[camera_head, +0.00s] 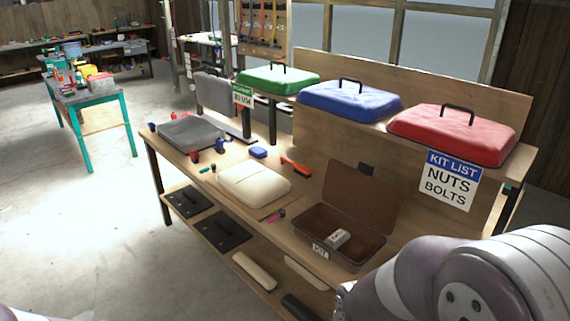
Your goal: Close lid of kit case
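The kit case (340,240) is a brown box on the wooden workbench, right of centre. Its lid (361,198) stands open, tilted up at the back of the case. A small pale packet (337,238) lies inside, and a small white label is on the front wall. My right arm fills the lower right corner, close to the case's right front side. Its gripper fingers are not clearly visible. My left gripper is not in view; only a pale bit of my body shows at the lower left edge.
A cream padded piece (254,184) lies left of the case, with an orange tool (295,167) and a blue block (258,152) behind it. Green (278,80), blue (349,101) and red (452,134) lids sit on the raised shelf. A kit list sign (449,181) hangs below the red one.

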